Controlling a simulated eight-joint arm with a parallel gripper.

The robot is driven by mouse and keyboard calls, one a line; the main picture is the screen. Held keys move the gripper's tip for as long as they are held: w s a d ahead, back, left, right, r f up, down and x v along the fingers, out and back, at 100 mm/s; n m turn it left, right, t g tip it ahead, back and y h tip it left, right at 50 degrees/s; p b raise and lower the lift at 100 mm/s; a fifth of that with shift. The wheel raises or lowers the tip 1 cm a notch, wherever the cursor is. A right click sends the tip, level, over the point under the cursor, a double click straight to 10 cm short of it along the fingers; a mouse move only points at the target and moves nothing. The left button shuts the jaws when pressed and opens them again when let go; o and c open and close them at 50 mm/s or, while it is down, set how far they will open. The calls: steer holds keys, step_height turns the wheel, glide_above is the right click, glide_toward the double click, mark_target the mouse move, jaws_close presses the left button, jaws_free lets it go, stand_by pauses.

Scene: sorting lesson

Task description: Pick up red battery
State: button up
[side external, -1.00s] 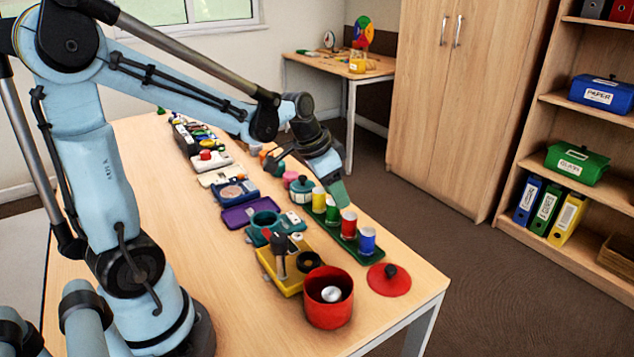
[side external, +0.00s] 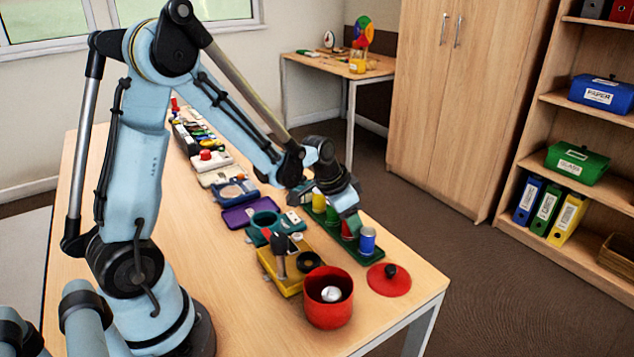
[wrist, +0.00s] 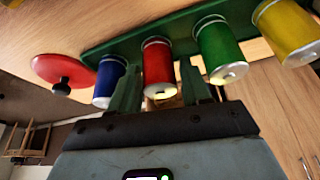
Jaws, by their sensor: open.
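The red battery (wrist: 158,68) stands in a row on a green tray (wrist: 110,43), between the blue battery (wrist: 108,80) and the green battery (wrist: 219,50). A yellow battery (wrist: 288,30) is at the row's end. My gripper (wrist: 159,82) is open, with one finger on each side of the red battery's near part. I cannot tell whether the fingers touch it. In the side view my gripper (side external: 350,212) hides most of the red battery (side external: 347,233); the blue battery (side external: 367,241) is clear beside it.
A red pot (side external: 328,305) holding a silver item stands near the table's front edge, with its red lid (side external: 389,279) to the right. A yellow tray (side external: 284,276) and several other items line the table to the back. The table's left part is clear.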

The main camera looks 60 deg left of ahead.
steer(key=shift+w+f, duration=0.25)
steer(key=shift+f, duration=0.4)
steer(key=c, duration=0.8)
steer(key=shift+r, duration=0.2)
